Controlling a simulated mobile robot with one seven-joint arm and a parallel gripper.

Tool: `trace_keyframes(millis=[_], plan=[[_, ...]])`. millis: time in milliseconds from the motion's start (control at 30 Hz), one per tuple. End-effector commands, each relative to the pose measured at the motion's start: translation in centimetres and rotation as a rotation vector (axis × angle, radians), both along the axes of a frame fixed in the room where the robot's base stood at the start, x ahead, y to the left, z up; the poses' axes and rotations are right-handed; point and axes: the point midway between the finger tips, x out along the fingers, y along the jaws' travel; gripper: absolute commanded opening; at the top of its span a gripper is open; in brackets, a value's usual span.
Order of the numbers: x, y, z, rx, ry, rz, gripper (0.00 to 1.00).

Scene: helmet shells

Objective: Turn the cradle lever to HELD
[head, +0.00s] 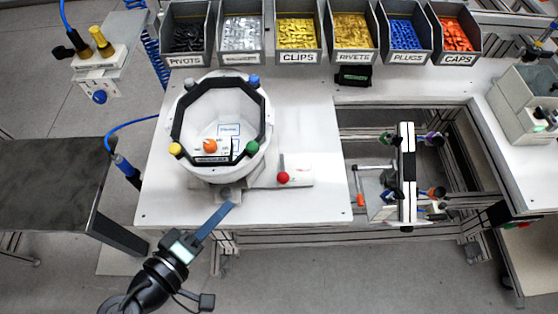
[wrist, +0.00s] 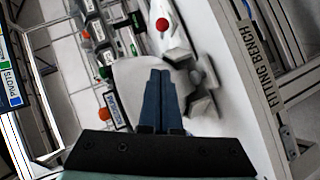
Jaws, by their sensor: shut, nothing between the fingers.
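The cradle lever shows in the head view as a thin grey arm with a red ball knob (head: 283,178), on the plate right of the white helmet shell (head: 262,158). Its knob points toward the bench's front edge. I cannot read any lettering beside it. In the wrist view the red knob (wrist: 162,24) is beyond the fingertips. My gripper (head: 231,207) has blue fingers, shut and empty, at the front edge of the bench, left of and nearer than the knob. The fingers also show in the wrist view (wrist: 161,72), with the white shell behind them.
The shell carries a black ring (head: 180,110) with coloured knobs. Labelled bins, such as the clips bin (head: 298,57), line the back. A fixture (head: 407,170) stands in the opening further right.

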Motion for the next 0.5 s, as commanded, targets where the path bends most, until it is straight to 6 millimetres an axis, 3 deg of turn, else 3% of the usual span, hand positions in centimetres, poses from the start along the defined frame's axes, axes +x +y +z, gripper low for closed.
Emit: trace_keyframes(millis=[367,500], plan=[[0.0,-0.1,-0.1,-0.004,0.002,0.000,0.00],[0.9,-0.7,-0.3,-0.006,0.002,-0.002,0.00]])
